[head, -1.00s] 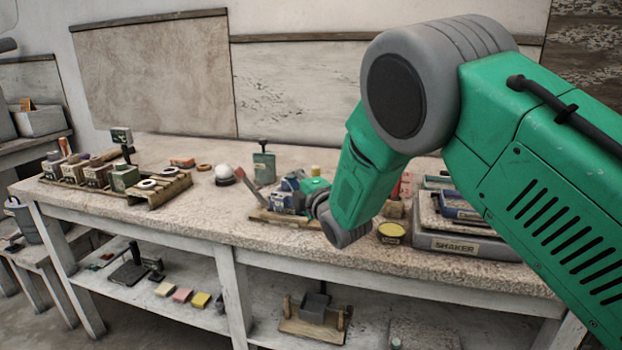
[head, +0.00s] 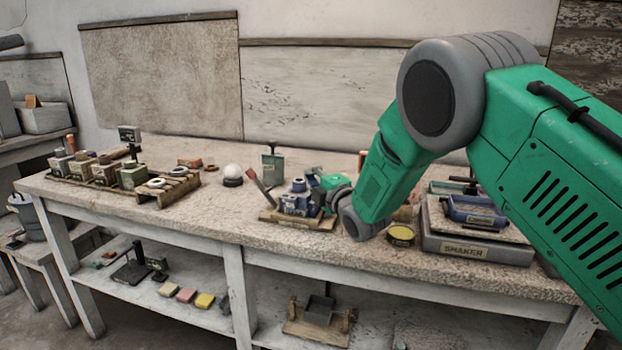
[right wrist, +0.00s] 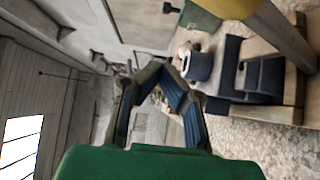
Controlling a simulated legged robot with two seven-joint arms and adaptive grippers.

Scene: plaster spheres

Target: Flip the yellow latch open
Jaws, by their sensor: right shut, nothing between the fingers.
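A blue clamp-like device (head: 300,197) stands on a small wooden base (head: 290,219) near the front of the bench, with a red-ended lever (head: 262,187) tilted up at its left. Its blue body also shows in the right wrist view (right wrist: 262,76). A yellow bar (right wrist: 262,22) crosses the top right of that view; I cannot tell whether it is the latch. No yellow latch stands out clearly in the head view. My right gripper (right wrist: 160,78) is shut and empty, left of the blue body in its wrist view. In the head view it is beside the device's right side, fingertips unclear.
A yellow-topped round tin (head: 401,233) and the grey shaker (head: 470,247) stand to the right. A white ball on a dark base (head: 232,173) and a wooden rack (head: 165,188) stand left. The bench front (head: 215,215) between rack and device is clear.

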